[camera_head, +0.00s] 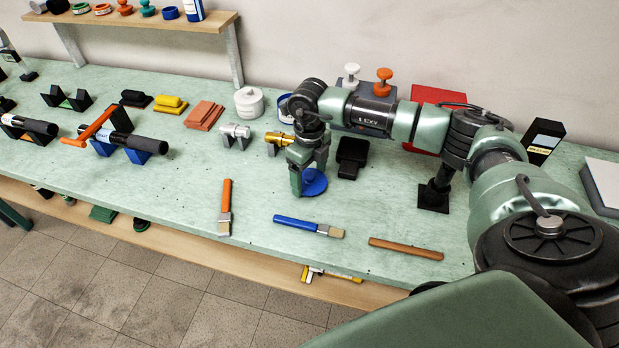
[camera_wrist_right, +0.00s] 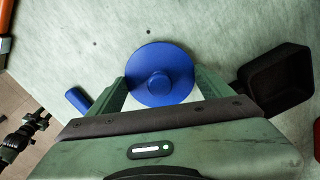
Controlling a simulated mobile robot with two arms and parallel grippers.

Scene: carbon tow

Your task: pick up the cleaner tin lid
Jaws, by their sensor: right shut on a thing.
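The blue lid (camera_head: 313,183) is a round disc with a small central knob, at the bench's middle below my right gripper (camera_head: 308,170). In the right wrist view the lid (camera_wrist_right: 160,60) shows face-on between the two fingers of my right gripper (camera_wrist_right: 160,88), which is shut on it. I cannot tell whether the lid still touches the bench. A blue-rimmed tin (camera_head: 284,103) stands behind my right wrist, partly hidden by it. My left gripper is not in view.
A blue-handled brush (camera_head: 300,224), an orange-handled brush (camera_head: 226,205) and a brown stick (camera_head: 405,248) lie in front on the bench (camera_head: 180,250). A black tray-like block (camera_head: 352,155) stands just right of the lid. A gold cylinder on a stand (camera_head: 279,140) is close left.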

